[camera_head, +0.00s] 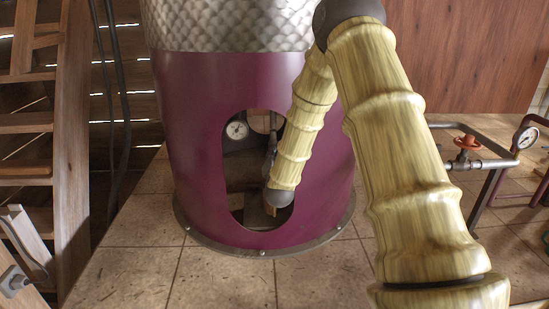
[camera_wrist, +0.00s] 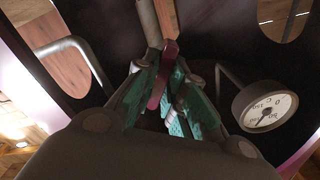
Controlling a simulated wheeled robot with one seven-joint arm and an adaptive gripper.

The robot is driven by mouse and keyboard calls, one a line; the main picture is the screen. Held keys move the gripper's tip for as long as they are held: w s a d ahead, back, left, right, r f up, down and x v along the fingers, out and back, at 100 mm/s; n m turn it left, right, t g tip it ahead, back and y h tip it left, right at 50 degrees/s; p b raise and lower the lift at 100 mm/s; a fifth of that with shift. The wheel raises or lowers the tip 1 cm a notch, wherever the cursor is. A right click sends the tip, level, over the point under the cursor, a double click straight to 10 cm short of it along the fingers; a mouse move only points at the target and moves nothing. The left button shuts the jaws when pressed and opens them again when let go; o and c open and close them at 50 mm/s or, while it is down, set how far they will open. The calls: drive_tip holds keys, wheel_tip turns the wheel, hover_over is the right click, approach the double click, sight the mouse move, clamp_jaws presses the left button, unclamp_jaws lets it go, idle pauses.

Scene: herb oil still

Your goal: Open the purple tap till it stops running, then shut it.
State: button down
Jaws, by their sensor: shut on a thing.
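The purple tap handle (camera_wrist: 160,88) shows in the wrist view as a flat lever between my teal-padded fingers. My gripper (camera_wrist: 166,72) is shut on it. A grey pipe or stem (camera_wrist: 149,24) runs from the handle toward the top of that view. No running liquid can be made out, and I cannot tell how far the tap is turned. In the head view my arm reaches into the opening of the still's purple skirt (camera_head: 195,150). There the tap is hidden behind my arm and in the dark inside.
A round dial gauge (camera_wrist: 268,106) sits close to the right of my gripper and also shows in the head view (camera_head: 237,130). The opening's rim surrounds my arm. A red-handled valve (camera_head: 467,142) on pipework stands at right, wooden stairs (camera_head: 28,125) at left. Floor tiles in front are clear.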

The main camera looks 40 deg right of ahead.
drive_tip(key=shift+s+f+n+b, duration=0.15)
drive_tip(key=shift+n+b, duration=0.55)
drive_tip(key=shift+n, duration=2.6)
drive_tip(key=c, duration=1.5)
unclamp_jaws()
drive_tip(key=v, duration=1.2)
drive_tip(key=shift+d, duration=0.1)
